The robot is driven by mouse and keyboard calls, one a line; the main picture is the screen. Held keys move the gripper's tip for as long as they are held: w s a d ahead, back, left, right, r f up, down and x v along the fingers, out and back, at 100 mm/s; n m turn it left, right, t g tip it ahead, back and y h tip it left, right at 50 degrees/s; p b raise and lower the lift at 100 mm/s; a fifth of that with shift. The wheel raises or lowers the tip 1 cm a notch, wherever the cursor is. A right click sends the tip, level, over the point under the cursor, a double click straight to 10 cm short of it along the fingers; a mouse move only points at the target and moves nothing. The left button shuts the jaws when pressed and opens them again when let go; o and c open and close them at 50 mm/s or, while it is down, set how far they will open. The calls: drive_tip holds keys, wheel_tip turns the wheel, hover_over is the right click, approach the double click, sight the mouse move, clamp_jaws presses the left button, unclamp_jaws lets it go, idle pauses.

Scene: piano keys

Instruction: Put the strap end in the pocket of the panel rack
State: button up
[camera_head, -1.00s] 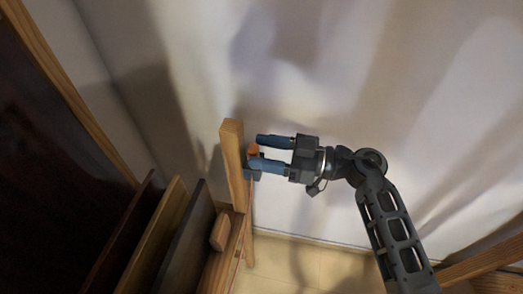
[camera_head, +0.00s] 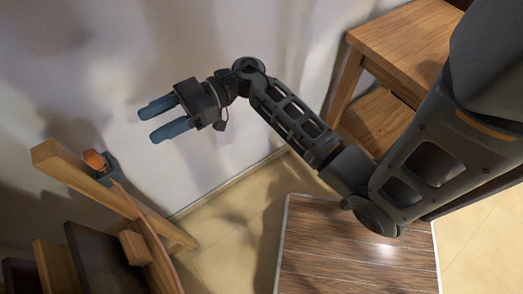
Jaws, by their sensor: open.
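The panel rack (camera_head: 45,155) is at the lower left, with a wooden post and upright panels. A small dark blue-grey pocket (camera_head: 113,172) is fixed on the post near its top. The orange strap end (camera_head: 95,159) is at the pocket and sticks out of its upper left side; how deep it sits inside I cannot tell. A thin reddish strap (camera_head: 150,218) runs from there down along the rack. My gripper (camera_head: 147,126) is open and empty, above and right of the pocket, with clear space between them.
A small wooden block (camera_head: 133,246) sits by the dark panel (camera_head: 92,260). A wooden table or stool (camera_head: 395,45) stands at the upper right. A dark wood-topped surface with a pale edge (camera_head: 325,240) is at the bottom centre. Tiled floor (camera_head: 230,225) lies between.

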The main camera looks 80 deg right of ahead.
drive_tip(key=s+a+r+m+t+h, duration=0.1)
drive_tip(key=s+a+r+t+h, duration=0.1)
drive_tip(key=s+a+r+t, duration=0.3)
drive_tip(key=s+a+r+m+t+h, duration=0.1)
drive_tip(key=s+m+t+h, duration=0.1)
drive_tip(key=s, duration=0.4)
drive_tip(key=s+a+f+m+g+h, duration=0.2)
drive_tip(key=s+m+g+h, duration=0.3)
drive_tip(key=s, duration=0.9)
drive_tip(key=m+h, duration=0.1)
drive_tip(key=h, duration=0.2)
drive_tip(key=shift+a+f+h, duration=0.15)
drive_tip(key=shift+h, duration=0.25)
drive_tip(key=shift+s, duration=0.1)
